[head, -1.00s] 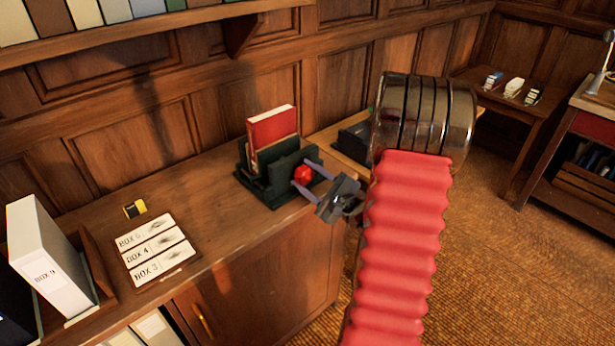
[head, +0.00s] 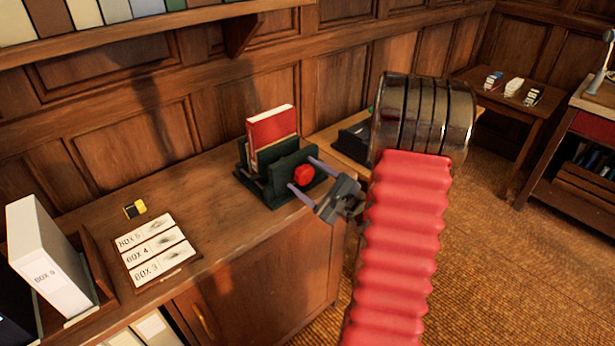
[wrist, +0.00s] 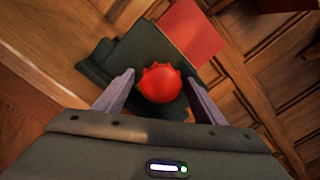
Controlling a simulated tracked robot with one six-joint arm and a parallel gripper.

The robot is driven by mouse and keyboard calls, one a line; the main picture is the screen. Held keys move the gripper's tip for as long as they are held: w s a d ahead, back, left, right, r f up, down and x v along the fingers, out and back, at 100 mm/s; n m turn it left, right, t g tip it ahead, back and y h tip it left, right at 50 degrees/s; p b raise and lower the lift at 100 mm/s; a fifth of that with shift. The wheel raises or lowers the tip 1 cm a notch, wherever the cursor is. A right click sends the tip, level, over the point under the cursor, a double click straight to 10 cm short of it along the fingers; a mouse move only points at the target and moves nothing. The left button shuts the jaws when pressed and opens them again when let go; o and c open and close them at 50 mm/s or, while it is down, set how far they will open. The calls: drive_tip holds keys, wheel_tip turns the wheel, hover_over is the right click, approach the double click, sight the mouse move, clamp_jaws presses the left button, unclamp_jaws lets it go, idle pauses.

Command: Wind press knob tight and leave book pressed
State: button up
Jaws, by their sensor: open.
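The red book (head: 271,130) stands upright in the dark green press (head: 262,188) on the wooden cabinet top. It also shows in the wrist view (wrist: 192,35). The red press knob (head: 304,174) is on the press's near right face. In the wrist view the scalloped knob (wrist: 161,83) lies between my gripper's finger tips, with a gap on either side. My gripper (head: 305,174) is open and empty, its fingers pointing at the press, and the head view shows its body back from the knob. How far the fingertips are from the knob in depth is hard to tell.
Several white labelled cards (head: 155,250) and a small black and yellow item (head: 134,209) lie left of the press. A white box (head: 50,258) stands at far left. A dark item (head: 357,138) sits behind my arm.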

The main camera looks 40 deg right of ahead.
drive_tip(key=n, duration=1.1)
drive_tip(key=shift+n, duration=2)
drive_tip(key=shift+c, duration=0.4)
